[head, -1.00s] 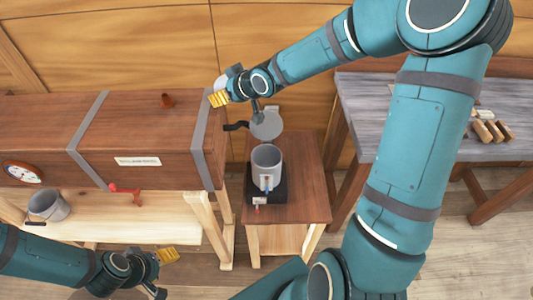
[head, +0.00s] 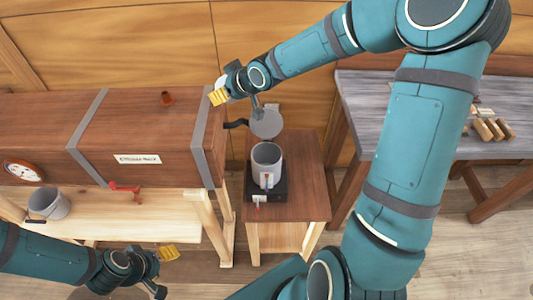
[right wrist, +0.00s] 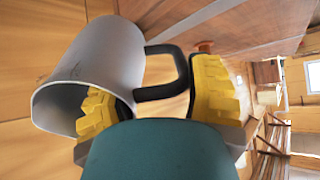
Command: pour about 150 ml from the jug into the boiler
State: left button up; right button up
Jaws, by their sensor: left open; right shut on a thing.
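The boiler (head: 267,158) is a grey pot on a dark base, standing on a small wooden cabinet. Its round lid (head: 266,123) is raised behind it and its mouth is uncovered. My right gripper (head: 219,96) is behind and left of the boiler, near the long box's end. In the head view the jug is mostly hidden behind the gripper. My left gripper (head: 163,272) is open and empty, low at the left.
A long wooden box (head: 140,130) with grey bands stands left of the boiler. A grey bucket (head: 50,204) is on the pale bench below it. A grey-topped workbench (head: 370,105) with wooden blocks (head: 488,130) stands right. Floor shows between.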

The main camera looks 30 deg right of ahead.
jog(key=shift+f, duration=0.1)
jog(key=shift+w+a+r+g+h, duration=0.1)
jog(key=shift+w+r+g+h, duration=0.25)
jog(key=shift+g, duration=0.6)
jog(key=shift+w+a+r+g+h, duration=0.1)
jog(key=shift+w+r+g+h, duration=0.1)
jog(key=shift+w+r+g, duration=0.6)
jog(key=shift+w+a+r+g+h, duration=0.1)
jog(key=shift+w+g+h, duration=0.15)
jog(key=shift+g, duration=0.9)
jog(key=shift+w+r+g+h, duration=0.3)
jog(key=shift+w+g, duration=0.15)
jog(key=shift+g, duration=0.35)
jog(key=shift+w+r+g+h, duration=0.3)
jog(key=shift+w+g, duration=0.1)
jog(key=shift+g, duration=0.4)
jog(key=shift+m, duration=0.3)
